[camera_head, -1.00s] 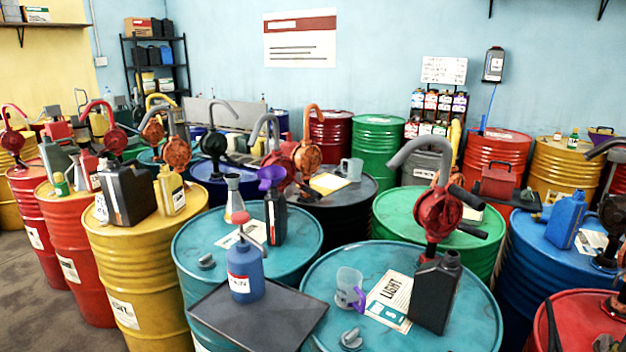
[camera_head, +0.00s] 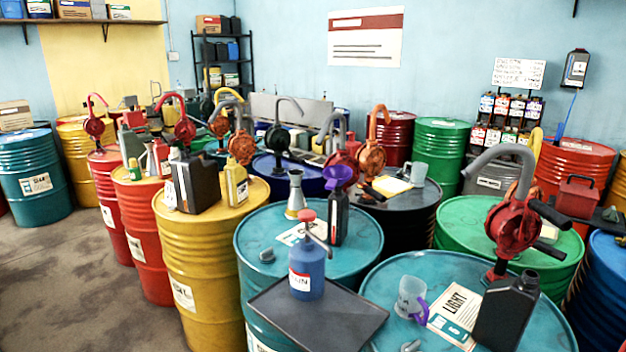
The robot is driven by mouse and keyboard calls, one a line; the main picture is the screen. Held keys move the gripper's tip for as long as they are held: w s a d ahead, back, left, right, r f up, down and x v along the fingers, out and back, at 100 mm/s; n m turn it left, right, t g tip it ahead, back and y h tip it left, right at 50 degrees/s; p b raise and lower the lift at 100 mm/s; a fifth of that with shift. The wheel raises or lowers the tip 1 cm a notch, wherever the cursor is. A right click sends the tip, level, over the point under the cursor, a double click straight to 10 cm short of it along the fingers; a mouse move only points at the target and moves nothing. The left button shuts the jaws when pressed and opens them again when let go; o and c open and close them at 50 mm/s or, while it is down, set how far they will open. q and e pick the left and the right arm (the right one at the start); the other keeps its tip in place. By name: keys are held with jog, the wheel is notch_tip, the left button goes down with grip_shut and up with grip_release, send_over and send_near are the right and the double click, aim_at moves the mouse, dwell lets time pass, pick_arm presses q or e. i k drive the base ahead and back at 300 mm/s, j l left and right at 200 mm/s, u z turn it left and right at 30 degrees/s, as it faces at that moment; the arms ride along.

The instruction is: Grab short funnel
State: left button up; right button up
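A purple funnel (camera_head: 338,177) sits with its wide mouth up on top of a black bottle (camera_head: 338,218). The bottle stands upright on a teal drum (camera_head: 262,232) near the middle of the view. Beside it on the left, on the same drum, stands a grey metal cone-shaped vessel (camera_head: 296,200); I cannot tell whether it is a funnel. Neither of my grippers shows in the head view.
A dark tray (camera_head: 350,325) bears a blue pump can (camera_head: 306,270) in front of the funnel. A clear jug (camera_head: 410,296) and a black canister (camera_head: 505,315) stand on the front teal drum. Bare floor (camera_head: 90,290) lies at lower left.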

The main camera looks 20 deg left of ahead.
aim_at(336, 175)
jog(key=u, duration=0.45)
jog(key=i+j+z, duration=0.15)
jog(key=z, duration=0.3)
jog(key=i+j+z, duration=0.1)
jog(key=j+z, duration=0.4)
jog(key=i+j+z, duration=0.1)
jog(key=j+z, duration=0.15)
jog(key=z, duration=0.2)
